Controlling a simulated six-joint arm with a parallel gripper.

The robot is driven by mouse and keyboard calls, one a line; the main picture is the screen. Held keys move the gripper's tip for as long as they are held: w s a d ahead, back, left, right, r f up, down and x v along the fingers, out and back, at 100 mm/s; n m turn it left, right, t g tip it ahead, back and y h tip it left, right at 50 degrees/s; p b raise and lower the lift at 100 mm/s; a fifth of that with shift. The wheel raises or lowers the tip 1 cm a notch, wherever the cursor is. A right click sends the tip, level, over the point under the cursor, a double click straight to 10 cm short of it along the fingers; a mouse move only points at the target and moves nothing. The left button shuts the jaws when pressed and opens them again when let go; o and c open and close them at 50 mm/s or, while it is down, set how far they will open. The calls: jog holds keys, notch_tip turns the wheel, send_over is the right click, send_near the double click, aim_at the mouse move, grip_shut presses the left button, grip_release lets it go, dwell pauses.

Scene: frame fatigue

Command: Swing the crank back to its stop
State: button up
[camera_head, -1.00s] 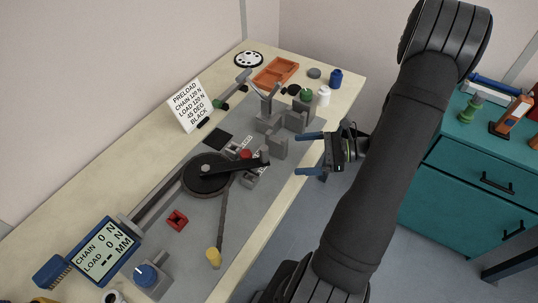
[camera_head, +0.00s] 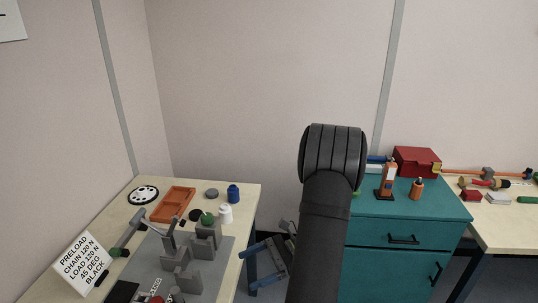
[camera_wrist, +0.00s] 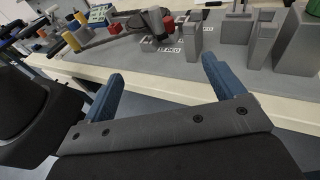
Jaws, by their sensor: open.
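The crank's dark arm (camera_wrist: 112,39) shows in the wrist view, lying across the upper left above the grey plate. A red block (camera_wrist: 168,24) sits near its right end. In the head view the crank is almost wholly below the bottom edge. My gripper (camera_head: 247,271) hangs beyond the bench's right edge in the head view. In the wrist view my gripper (camera_wrist: 160,72) has its two blue fingers wide apart with nothing between them. The crank lies beyond the fingertips, apart from them. Its stop cannot be made out with certainty.
Grey upright blocks (camera_head: 187,278) stand on the plate near the bench edge. An orange tray (camera_head: 173,204), a white bottle (camera_head: 225,214) and a blue bottle (camera_head: 233,193) are at the back. A preload sign (camera_head: 83,262) stands left. A teal cabinet (camera_head: 400,262) is right of my arm.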

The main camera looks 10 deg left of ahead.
jog(key=shift+a, duration=0.15)
jog(key=c, duration=1.1)
jog(key=shift+s+a+n+g+h, duration=0.1)
jog(key=shift+a+n+g+h, duration=0.2)
jog(key=shift+n+h, duration=0.1)
jog(key=c, duration=0.3)
jog(key=a+n+h, duration=0.3)
jog(key=s+a+r+n+g+h, duration=0.1)
jog(key=a+n+h, duration=0.2)
jog(key=s+a+r+n+h, duration=0.1)
jog(key=a+n+h, duration=0.2)
jog(key=a+h, duration=0.1)
jog(key=shift+r+n, duration=0.2)
jog(key=shift+n, duration=0.2)
grip_shut()
jog(key=a+r+n+t+h, duration=0.2)
jog(key=a+r+n, duration=0.1)
jog(key=a+n, duration=0.1)
jog(key=s+a+r+n+t+h, duration=0.1)
jog(key=a+r+n+t+h, duration=0.2)
jog(key=a, duration=0.4)
jog(key=shift+s+r+n, duration=0.2)
jog(key=shift+r+n, duration=0.1)
jog(key=shift+n, duration=0.2)
jog(key=shift+a+h, duration=0.1)
jog(key=shift+h, duration=0.2)
